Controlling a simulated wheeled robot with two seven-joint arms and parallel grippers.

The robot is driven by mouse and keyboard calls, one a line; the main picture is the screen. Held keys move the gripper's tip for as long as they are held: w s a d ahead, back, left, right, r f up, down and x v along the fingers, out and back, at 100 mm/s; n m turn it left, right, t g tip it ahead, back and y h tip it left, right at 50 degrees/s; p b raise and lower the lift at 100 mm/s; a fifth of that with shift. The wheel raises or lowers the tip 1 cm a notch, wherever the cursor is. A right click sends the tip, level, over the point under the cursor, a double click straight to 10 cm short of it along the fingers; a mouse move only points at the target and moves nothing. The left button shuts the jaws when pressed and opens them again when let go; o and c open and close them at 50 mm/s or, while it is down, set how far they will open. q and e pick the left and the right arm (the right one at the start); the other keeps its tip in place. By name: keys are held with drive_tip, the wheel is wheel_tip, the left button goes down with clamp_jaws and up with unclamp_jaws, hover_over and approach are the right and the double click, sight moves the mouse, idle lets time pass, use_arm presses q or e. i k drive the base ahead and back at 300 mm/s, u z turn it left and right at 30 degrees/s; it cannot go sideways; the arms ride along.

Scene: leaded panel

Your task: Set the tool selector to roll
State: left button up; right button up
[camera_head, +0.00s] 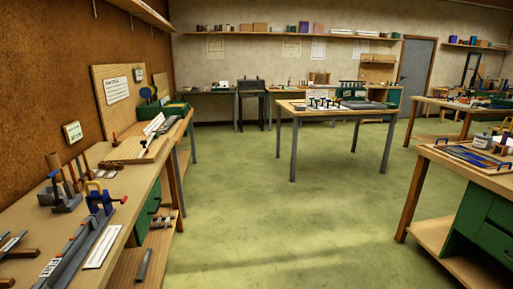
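I cannot make out a tool selector or a "roll" mark for certain in this view. On the left bench (148,183) a long grey rail (82,252) carries a dark blue fixture (100,198) with a yellow loop and a red-tipped part. A small white label (50,267) sits at the rail's near end, too small to read surely. A pale marked strip (101,247) lies beside the rail. Neither of my grippers shows in the head view.
Wooden-handled tools (66,180) stand on the left bench. A central table (340,118) holds small dark-topped items. A right bench (440,153) with green drawers carries a blue-framed panel (470,156). The green floor (270,215) between the benches is clear.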

sight(123, 200)
drive_tip(key=u, duration=1)
